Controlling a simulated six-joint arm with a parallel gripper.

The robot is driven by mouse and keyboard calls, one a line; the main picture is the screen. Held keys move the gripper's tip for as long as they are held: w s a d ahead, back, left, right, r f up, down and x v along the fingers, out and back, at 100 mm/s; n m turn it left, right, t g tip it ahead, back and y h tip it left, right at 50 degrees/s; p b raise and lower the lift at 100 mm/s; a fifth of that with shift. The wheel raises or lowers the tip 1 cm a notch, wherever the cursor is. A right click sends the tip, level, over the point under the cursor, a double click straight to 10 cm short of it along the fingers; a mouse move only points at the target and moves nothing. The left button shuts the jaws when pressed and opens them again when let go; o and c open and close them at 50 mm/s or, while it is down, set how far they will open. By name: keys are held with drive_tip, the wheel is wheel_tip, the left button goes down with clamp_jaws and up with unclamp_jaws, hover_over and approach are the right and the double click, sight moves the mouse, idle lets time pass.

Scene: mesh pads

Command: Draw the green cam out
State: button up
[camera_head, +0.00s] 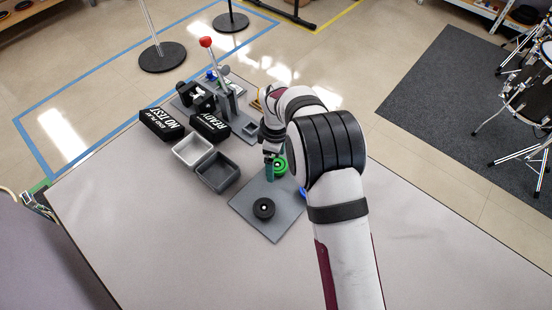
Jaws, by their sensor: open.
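The green cam (281,166) is a round green piece on the far part of the grey plate (247,207), partly hidden by my arm and gripper. My gripper (269,174) is open and points down, just left of the green cam in the picture. Whether its fingers touch or straddle the cam, I cannot tell. A black round piece (264,208) with a light centre sits on the near part of the plate. A blue piece (302,192) shows only as a sliver beside my arm.
A light bin (191,149) and a dark grey bin (218,172) stand left of the plate. Behind are black "READY" (210,127) and "NO TEST" (161,123) blocks and a red-knobbed lever fixture (206,42). The near table is clear.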

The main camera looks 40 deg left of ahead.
drive_tip(key=c, duration=1.5)
drive_tip(key=shift+r, duration=1.75)
drive_tip(key=shift+r, duration=0.1)
drive_tip(key=shift+r, duration=1.4)
